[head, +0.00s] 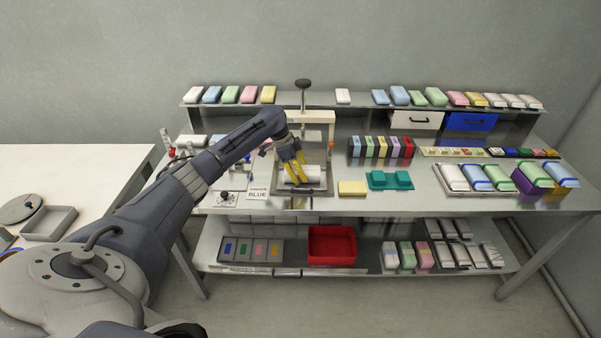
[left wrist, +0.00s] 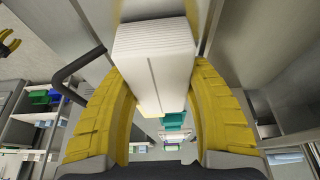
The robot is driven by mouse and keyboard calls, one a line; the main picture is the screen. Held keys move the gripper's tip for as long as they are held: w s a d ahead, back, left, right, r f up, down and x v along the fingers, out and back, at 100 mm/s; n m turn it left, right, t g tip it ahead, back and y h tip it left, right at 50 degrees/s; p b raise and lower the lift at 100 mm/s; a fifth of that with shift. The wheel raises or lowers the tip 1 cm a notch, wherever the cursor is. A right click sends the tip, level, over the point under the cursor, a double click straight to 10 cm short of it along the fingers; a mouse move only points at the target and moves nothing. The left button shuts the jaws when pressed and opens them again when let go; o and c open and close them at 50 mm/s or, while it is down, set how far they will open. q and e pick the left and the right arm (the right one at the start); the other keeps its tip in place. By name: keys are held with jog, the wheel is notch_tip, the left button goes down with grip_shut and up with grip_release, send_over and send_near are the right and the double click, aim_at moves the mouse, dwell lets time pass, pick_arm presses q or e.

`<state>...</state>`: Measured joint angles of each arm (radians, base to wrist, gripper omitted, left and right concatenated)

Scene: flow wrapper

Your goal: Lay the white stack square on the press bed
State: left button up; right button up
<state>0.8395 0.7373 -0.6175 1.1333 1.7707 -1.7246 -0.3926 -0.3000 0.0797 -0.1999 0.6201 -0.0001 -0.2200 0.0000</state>
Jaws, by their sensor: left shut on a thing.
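The white stack (head: 309,173) is at the press bed (head: 318,190), under the press frame (head: 331,146) in the head view. My left gripper (head: 294,172) reaches down over the bed and is shut on the stack. In the left wrist view the white stack (left wrist: 155,62) sits between the yellow fingers of my left gripper (left wrist: 156,105), its layered edges showing. Whether the stack touches the bed or is held just above it, I cannot tell. My right gripper is not seen in the head view.
A yellow pad (head: 352,188) and a teal holder (head: 390,180) lie right of the press. A card reading BLUE (head: 257,193) lies at its left. The press handle (head: 303,84) rises above the frame. A red bin (head: 332,246) stands on the lower shelf.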

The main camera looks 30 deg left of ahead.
pick_arm(q)
jog(key=shift+f, duration=0.15)
jog(key=o, duration=1)
jog(key=shift+o, duration=0.2)
jog(key=v, duration=1.1)
jog(key=shift+s+a+r, duration=0.1)
jog(key=shift+r, duration=0.4)
